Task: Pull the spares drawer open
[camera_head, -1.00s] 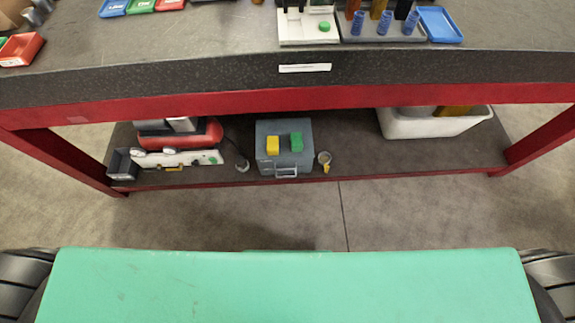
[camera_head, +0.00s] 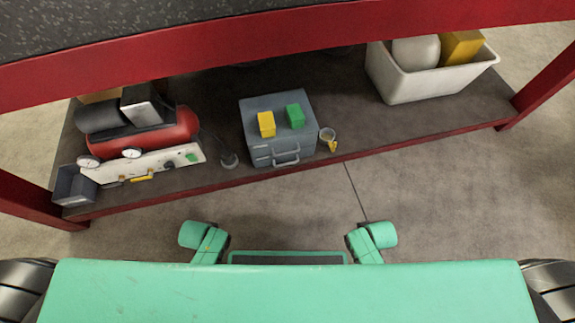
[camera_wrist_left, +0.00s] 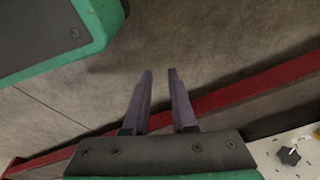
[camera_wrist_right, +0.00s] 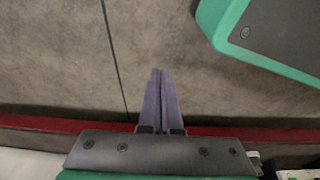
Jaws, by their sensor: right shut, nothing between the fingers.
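The spares drawer unit is a grey-blue cabinet (camera_head: 262,105) on the lower shelf, in the middle of the head view. Its front has two handles, and the lower one (camera_head: 287,161) stands out a little. The drawers look shut. A yellow block (camera_head: 266,124) and a green block (camera_head: 295,116) sit on its top. My left gripper (camera_wrist_left: 160,75) shows in the left wrist view with its fingers apart and nothing between them. My right gripper (camera_wrist_right: 160,75) shows in the right wrist view with its fingers together and empty.
A red compressor (camera_head: 150,139) with gauges and a white panel stands left of the cabinet. A white bin (camera_head: 425,86) is farther right. The red bench beam (camera_head: 290,37) crosses above the shelf. The floor in front is free.

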